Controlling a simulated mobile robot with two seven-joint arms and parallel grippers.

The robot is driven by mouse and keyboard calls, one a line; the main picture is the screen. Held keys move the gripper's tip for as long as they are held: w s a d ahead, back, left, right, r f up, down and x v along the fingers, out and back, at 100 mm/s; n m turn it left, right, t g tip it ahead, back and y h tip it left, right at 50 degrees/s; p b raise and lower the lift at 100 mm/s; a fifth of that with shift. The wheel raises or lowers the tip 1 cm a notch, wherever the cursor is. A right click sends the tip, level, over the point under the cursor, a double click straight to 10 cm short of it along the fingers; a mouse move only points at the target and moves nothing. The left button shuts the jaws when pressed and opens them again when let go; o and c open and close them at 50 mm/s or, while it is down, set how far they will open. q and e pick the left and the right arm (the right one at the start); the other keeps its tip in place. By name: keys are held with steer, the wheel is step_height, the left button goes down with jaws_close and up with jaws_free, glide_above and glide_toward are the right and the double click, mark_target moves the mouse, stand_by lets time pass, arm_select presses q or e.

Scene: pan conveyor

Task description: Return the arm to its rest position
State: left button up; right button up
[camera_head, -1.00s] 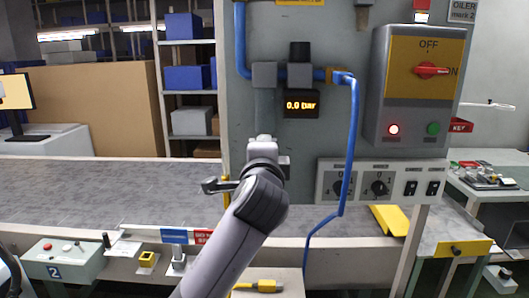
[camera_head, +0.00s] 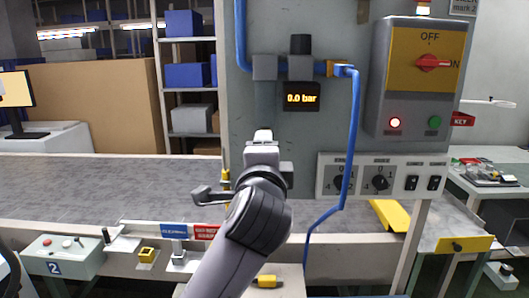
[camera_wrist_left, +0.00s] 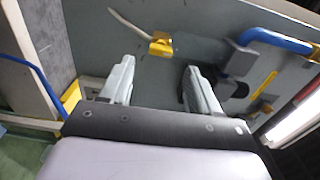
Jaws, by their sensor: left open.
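My left arm rises from the bottom middle of the head view. Its gripper (camera_head: 262,137) is in front of the grey panel (camera_head: 240,110), below the pressure display (camera_head: 301,98), which reads 0.0 bar. In the left wrist view the two fingers (camera_wrist_left: 160,80) stand wide apart with nothing between them. The panel surface shows beyond them, with a yellow connector (camera_wrist_left: 160,45) further off. My right gripper is not in view.
A blue hose (camera_head: 350,150) hangs from the panel right of the arm. A switch box (camera_head: 418,80) with a red handle sits to the right. The grey conveyor belt (camera_head: 90,190) is clear at the left. A control box (camera_head: 60,258) stands at front left.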

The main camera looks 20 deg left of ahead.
arm_select(q)
steer(key=shift+v, duration=0.8)
steer(key=shift+f, duration=0.1)
steer(key=s+a+f+n+g+h, duration=0.1)
steer(key=s+a+f+n+g, duration=0.15)
steer(key=f, duration=0.55)
steer(key=s+a+f+n+g+h, duration=0.15)
steer(key=s+f, duration=0.25)
steer(key=f, duration=0.4)
steer(key=s+a+f+n+g+h, duration=0.1)
steer(key=s+f+n+g, duration=0.15)
steer(key=f, duration=0.55)
steer(key=s+a+f+n+g+h, duration=0.1)
steer(key=s+f+n+g, duration=0.25)
steer(key=s+f, duration=0.55)
steer(key=s+a+f+n+g+h, duration=0.15)
steer(key=s+f+g, duration=0.3)
steer(key=s, duration=0.75)
steer(key=w+d+f+t+h, duration=0.1)
steer(key=w+d+f+t, duration=0.1)
steer(key=w+f+t, duration=0.3)
step_height(320, 180, down, 4)
steer(key=shift+w+d+f+n+t, duration=0.25)
steer(key=shift+w+d+n+t, duration=0.15)
steer(key=shift+t, duration=0.85)
